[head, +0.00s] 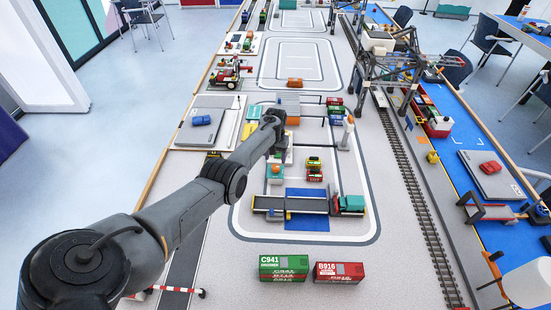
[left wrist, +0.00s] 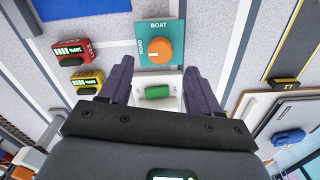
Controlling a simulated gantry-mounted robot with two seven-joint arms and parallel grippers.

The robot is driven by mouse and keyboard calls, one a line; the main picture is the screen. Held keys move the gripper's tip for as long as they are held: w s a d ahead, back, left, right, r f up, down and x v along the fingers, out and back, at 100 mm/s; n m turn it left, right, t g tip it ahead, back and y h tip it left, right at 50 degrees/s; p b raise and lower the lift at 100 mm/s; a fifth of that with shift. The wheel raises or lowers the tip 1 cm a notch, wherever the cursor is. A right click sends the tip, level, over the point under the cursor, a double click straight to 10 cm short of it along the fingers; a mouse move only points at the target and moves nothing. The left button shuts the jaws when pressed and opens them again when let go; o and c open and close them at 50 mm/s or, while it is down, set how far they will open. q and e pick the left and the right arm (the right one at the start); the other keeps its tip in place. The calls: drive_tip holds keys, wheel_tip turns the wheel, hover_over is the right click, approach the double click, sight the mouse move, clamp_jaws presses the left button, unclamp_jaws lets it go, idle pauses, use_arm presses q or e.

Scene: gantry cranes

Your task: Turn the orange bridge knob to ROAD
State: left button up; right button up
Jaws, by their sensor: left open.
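The orange bridge knob (left wrist: 157,50) sits on a teal plate (left wrist: 176,28) in the left wrist view. The plate reads BOAT above the knob and ROAD at its left. I cannot tell clearly which way the knob points. The orange knob (head: 275,169) also shows in the head view, in front of my gripper. My left gripper (left wrist: 160,66) is open and empty. Its fingers point toward the plate, one on each side of a white panel with a green switch (left wrist: 157,92). In the head view the left gripper (head: 281,152) is partly hidden by its own wrist. My right gripper is not in view.
Green (head: 283,267) and red (head: 338,272) containers stand nearer.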

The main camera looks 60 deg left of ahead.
sight(275, 167)
use_arm(q)
wheel_tip(275, 167, up, 6)
drive_tip(key=shift+f+p, duration=0.25)
drive_tip(key=shift+p, duration=0.4)
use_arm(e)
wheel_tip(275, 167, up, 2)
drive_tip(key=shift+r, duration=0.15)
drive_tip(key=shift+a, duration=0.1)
